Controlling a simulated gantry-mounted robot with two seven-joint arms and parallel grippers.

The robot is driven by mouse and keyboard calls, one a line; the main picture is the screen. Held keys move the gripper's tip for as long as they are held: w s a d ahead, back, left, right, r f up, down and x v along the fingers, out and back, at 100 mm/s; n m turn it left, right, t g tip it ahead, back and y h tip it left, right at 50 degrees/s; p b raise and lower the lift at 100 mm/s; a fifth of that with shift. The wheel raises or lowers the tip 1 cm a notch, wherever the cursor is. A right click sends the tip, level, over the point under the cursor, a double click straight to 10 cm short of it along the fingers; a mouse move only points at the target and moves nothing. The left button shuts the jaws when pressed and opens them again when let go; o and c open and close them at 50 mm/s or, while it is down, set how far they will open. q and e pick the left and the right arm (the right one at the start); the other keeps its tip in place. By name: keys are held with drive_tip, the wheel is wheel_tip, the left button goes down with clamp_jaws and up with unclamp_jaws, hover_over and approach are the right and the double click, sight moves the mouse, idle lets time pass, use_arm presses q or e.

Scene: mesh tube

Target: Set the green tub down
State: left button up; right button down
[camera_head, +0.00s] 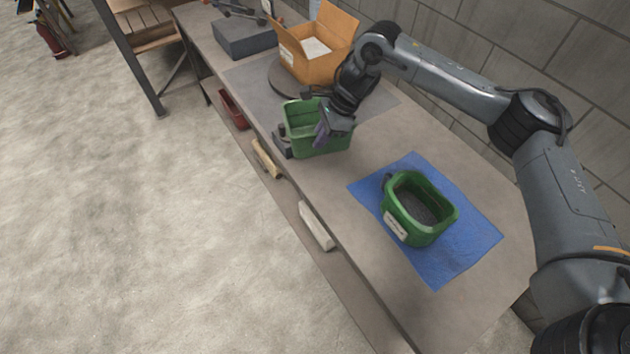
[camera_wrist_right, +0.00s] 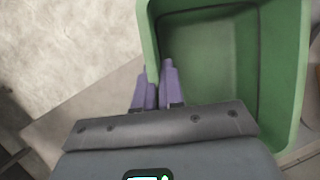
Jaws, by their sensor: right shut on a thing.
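A green tub (camera_head: 297,117) is at my right gripper (camera_head: 322,130), near the front edge of the bench. The purple fingers are shut on its wall, and the tub looks empty. In the wrist view the fingers (camera_wrist_right: 157,85) pinch the left wall of the tub (camera_wrist_right: 215,60), which is open toward the camera. I cannot tell whether its base touches the bench. A second green tub (camera_head: 410,232), with a white label and dark contents, stands upright on a blue mat (camera_head: 465,240). My left gripper is not in view.
An open cardboard box (camera_head: 300,66) stands on a dark round base behind the held tub. A grey box (camera_head: 243,38) is farther back. A block wall (camera_head: 540,60) runs along the bench. Bare bench (camera_head: 345,175) lies between the held tub and the mat.

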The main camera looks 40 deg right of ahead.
sight(327, 152)
drive_tip(key=shift+m, duration=0.3)
drive_tip(key=d+f+b, duration=0.1)
drive_tip(key=f+b, duration=0.1)
drive_tip(key=f, duration=0.1)
drive_tip(key=d+f+b, duration=0.1)
drive_tip(key=f+b, duration=0.1)
drive_tip(key=shift+s+d+f, duration=0.15)
drive_tip(key=shift+d+f, duration=0.1)
drive_tip(key=shift+d, duration=0.1)
drive_tip(key=shift+f, duration=0.3)
wheel_tip(327, 152, down, 10)
drive_tip(key=shift+f+b, duration=0.1)
drive_tip(key=shift+b, duration=1)
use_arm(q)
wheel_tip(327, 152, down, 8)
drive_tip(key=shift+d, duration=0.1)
use_arm(e)
drive_tip(key=c, duration=1.2)
unclamp_jaws()
drive_tip(key=shift+c, duration=0.2)
